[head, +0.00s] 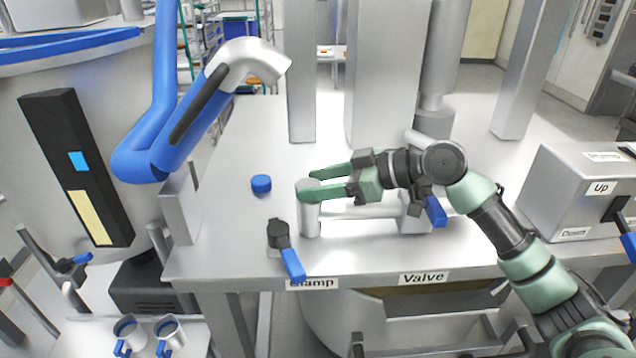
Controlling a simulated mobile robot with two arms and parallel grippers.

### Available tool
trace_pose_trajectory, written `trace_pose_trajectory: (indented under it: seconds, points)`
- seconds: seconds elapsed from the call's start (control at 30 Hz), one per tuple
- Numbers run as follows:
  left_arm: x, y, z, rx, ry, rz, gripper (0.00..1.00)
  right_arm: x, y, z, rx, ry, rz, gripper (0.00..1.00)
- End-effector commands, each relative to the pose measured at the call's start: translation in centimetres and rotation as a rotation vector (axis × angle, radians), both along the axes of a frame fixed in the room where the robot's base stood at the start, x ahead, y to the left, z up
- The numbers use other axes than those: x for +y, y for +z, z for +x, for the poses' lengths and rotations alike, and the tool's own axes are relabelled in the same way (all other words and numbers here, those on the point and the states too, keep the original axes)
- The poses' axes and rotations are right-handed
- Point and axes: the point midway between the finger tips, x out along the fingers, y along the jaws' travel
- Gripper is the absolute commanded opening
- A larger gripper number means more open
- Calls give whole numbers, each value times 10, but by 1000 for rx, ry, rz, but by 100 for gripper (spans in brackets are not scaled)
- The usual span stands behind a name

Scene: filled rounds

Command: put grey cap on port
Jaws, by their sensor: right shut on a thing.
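My right gripper (308,185) reaches in from the right, its green fingers one on each side of a grey cap (306,184). It is shut on the cap. The cap is at the top of a short upright grey port (311,222) on the metal table. Cap and port are nearly the same grey, so I cannot tell whether the cap is seated or just above the rim. My left gripper is not in view.
A blue cap (261,184) lies on the table left of the port. A clamp with a blue handle (292,263) stands in front, and a blue valve handle (436,211) is to the right. A blue pipe with grey spout (200,110) hangs at upper left. Metal columns (388,80) rise behind.

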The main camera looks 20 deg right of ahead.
Motion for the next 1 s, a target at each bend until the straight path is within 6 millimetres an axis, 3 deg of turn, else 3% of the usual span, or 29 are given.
trace_pose_trajectory:
  seconds: [0.93,0.97,1.0]
  points:
    - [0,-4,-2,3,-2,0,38,0,-8,0,2,1,-1,12]
    - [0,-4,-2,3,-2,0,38,0,-8,0,2,1,-1,58]
    - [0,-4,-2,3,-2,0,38,0,-8,0,2,1,-1,69]
